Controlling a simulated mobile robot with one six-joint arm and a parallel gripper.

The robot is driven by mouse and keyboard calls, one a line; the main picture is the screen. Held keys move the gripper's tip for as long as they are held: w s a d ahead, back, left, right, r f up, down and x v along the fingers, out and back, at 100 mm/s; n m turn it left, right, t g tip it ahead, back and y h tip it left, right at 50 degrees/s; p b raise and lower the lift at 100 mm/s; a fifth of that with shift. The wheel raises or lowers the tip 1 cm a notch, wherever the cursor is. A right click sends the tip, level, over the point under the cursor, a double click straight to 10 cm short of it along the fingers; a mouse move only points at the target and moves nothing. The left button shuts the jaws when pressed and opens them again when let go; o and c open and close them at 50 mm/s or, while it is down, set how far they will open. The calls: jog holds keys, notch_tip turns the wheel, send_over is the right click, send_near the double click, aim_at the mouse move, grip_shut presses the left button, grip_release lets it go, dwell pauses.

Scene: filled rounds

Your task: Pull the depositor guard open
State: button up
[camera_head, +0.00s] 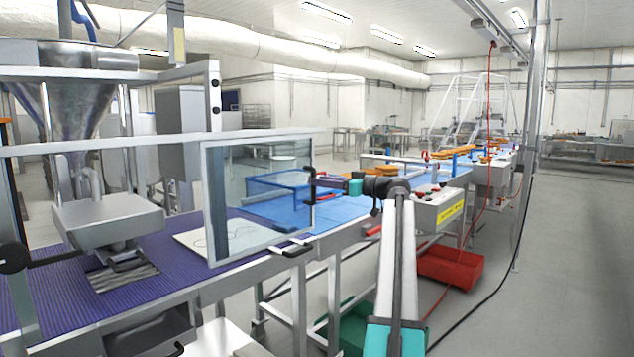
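The depositor guard (257,196) is a clear pane in a pale metal frame. It stands upright over the purple conveyor belt, right of the depositor. A black vertical handle (310,186) is on its right edge. My gripper (322,182) is at this handle, reaching in from the right with its fingers pointing left. The fingers are small and dark here. I cannot tell whether they are closed around the handle or only beside it. The depositor (108,218), a grey metal head under a steel hopper (75,95), stands at the left over the belt.
The purple belt (185,262) runs on toward a blue belt (345,212). A control box (438,208) with buttons and a red crate (450,266) are at the right. Grey floor at far right is clear.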

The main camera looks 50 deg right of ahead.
jog(key=v, duration=0.9)
jog(key=shift+s, duration=0.3)
jog(key=shift+s, duration=0.1)
